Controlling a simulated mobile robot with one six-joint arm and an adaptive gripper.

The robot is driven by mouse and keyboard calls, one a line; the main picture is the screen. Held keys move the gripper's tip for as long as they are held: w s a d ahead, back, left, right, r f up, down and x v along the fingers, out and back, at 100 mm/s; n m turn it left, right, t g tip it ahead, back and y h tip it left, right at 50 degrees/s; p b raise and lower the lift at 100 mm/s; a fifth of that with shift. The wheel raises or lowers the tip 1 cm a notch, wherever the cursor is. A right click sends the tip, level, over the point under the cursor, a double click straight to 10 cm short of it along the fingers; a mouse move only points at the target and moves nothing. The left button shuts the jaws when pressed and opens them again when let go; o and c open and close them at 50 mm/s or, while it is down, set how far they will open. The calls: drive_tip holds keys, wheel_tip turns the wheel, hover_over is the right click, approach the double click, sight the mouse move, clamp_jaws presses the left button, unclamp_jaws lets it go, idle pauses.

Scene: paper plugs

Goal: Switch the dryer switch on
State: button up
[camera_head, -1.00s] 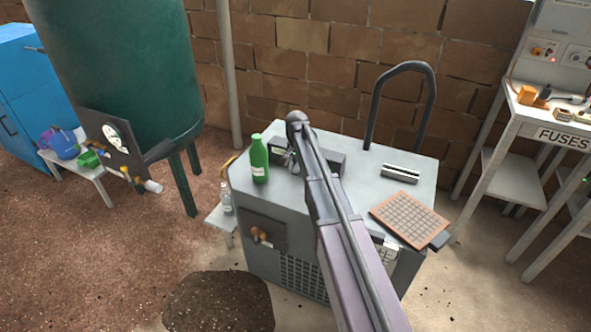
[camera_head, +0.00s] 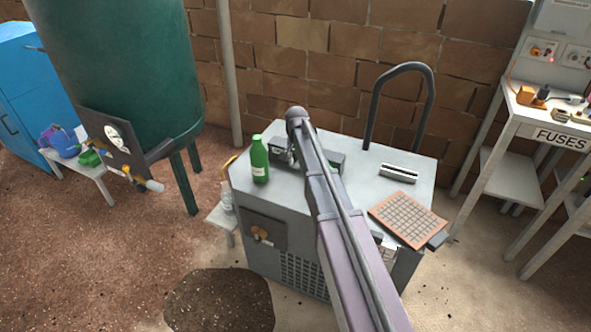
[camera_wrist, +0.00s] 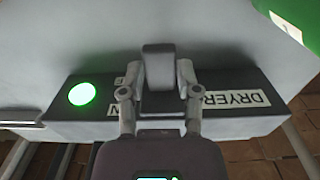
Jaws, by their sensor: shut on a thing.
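The dryer switch box (camera_wrist: 240,112) is a dark box with a "DRYER" label, seen upside down in the wrist view. A round green lamp (camera_wrist: 82,94) glows on it at left. A grey switch lever (camera_wrist: 158,70) stands at its middle, partly covering an "ON"-like label. My gripper (camera_wrist: 158,82) has one finger on each side of the lever and is shut on it. In the head view the switch box (camera_head: 336,160) sits on the grey dryer cabinet (camera_head: 350,140). My arm hides its middle, and my gripper (camera_head: 290,156) is small there.
A green bottle (camera_head: 260,162) stands just left of the switch box. A dark tube handle (camera_head: 431,95) rises behind the cabinet top. A green tank (camera_head: 120,60) stands left.

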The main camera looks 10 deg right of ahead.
drive_tip(key=shift+r+p, duration=0.4)
drive_tip(key=shift+r, duration=0.1)
drive_tip(key=o, duration=0.8)
drive_tip(key=shift+r+p, duration=2)
drive_tip(key=shift+r, duration=0.05)
drive_tip(key=shift+s, duration=0.15)
drive_tip(key=s+r+n+p, duration=0.2)
drive_tip(key=s+r+p, duration=0.1)
drive_tip(key=s, duration=0.6)
drive_tip(key=s+r+n+p, duration=0.2)
drive_tip(key=s+r+p, duration=0.2)
drive_tip(key=s, duration=0.6)
drive_tip(key=s+r+n+p, duration=0.3)
drive_tip(key=s, duration=0.7)
drive_tip(key=shift+a+r+p, duration=0.3)
